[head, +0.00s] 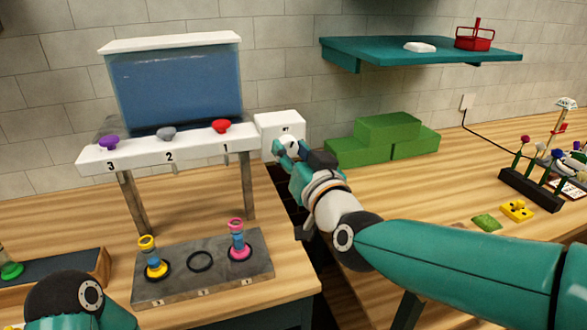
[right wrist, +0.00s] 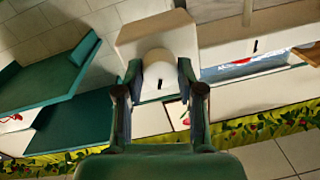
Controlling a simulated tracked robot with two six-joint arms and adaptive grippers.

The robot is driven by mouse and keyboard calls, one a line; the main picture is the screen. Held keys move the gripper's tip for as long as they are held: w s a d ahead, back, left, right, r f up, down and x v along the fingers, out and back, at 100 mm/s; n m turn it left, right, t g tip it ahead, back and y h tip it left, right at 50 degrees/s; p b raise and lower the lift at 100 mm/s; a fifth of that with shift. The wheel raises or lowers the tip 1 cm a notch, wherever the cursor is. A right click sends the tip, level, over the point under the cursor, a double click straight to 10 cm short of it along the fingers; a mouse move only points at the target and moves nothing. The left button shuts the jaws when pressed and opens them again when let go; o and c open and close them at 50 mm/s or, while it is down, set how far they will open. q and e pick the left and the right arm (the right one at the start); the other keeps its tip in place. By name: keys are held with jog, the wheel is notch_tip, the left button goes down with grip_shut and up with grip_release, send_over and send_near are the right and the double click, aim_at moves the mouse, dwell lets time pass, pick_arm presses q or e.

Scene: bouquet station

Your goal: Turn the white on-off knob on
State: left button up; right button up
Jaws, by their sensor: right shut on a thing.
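The white on-off knob (head: 291,142) is on the front of a white box (head: 268,125) at the right end of the tap shelf. My right gripper (head: 284,150) reaches up to the box from the right and is shut on the knob. In the right wrist view the knob (right wrist: 158,66) sits between the two fingertips of the gripper (right wrist: 160,78), in front of the white box face (right wrist: 146,33). The fingers partly cover the knob in the head view, and I cannot tell its setting. My left gripper is out of view; only part of my left arm shows.
A blue tank (head: 175,85) stands behind the white shelf (head: 190,148) with purple, grey and red taps. Below it, a grey tray (head: 200,262) holds ringed vases. Green steps (head: 375,142) stand right of the box. A teal shelf (head: 420,50) hangs above.

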jog(key=m+b, duration=0.3)
jog(key=shift+f, duration=0.25)
jog(key=m+b, duration=0.2)
jog(key=m, duration=0.1)
jog(key=shift+m+b, duration=0.35)
jog(key=shift+m, duration=0.05)
jog(key=m+b, duration=0.2)
jog(key=m, duration=0.1)
jog(key=shift+m+t+h, duration=0.3)
jog(key=shift+m+t, duration=0.1)
jog(key=shift+m+b, duration=0.75)
jog(key=shift+m, duration=1.05)
jog(key=o, duration=1.1)
jog(key=shift+w+d, duration=0.1)
jog(key=shift+o, duration=0.2)
